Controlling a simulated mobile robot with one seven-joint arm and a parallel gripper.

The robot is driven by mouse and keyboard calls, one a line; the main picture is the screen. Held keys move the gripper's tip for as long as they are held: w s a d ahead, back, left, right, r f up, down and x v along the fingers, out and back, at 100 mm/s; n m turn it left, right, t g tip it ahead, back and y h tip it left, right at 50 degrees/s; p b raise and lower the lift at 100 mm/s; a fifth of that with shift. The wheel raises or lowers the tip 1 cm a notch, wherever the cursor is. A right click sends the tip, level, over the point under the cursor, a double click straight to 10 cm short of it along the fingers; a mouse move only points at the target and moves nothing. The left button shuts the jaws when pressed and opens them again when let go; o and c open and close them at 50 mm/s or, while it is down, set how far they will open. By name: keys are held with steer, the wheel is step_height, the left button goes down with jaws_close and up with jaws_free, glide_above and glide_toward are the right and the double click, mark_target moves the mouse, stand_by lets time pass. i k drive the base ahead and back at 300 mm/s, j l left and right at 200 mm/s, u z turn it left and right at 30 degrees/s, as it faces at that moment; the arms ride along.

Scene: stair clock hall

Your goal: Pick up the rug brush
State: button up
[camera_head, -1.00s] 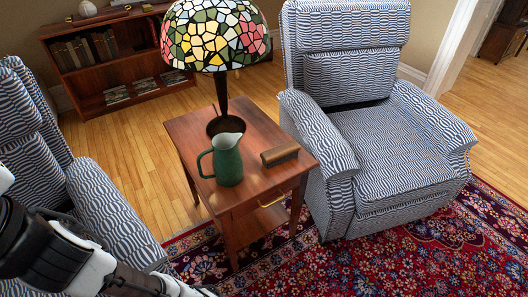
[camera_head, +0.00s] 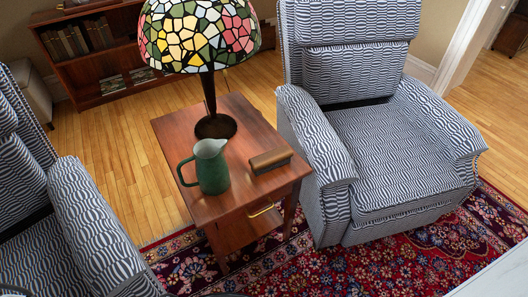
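Nothing covers the brush.
A green jug (camera_head: 206,167) stands left of the brush. A stained-glass lamp (camera_head: 201,38) rises behind them. Patterned armchairs flank the table, one at right (camera_head: 393,142) and one at left (camera_head: 92,222). A red rug (camera_head: 400,262) covers the floor in front.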

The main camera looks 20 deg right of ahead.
mark_target(265, 163)
steer(key=i+l+u, duration=0.15)
steer(key=l, duration=0.35)
steer(key=l+u, duration=0.1)
steer(key=l, duration=0.4)
steer(key=i+l, duration=0.1)
steer(key=l, duration=0.9)
steer(key=i+l, duration=0.15)
steer(key=l, duration=0.35)
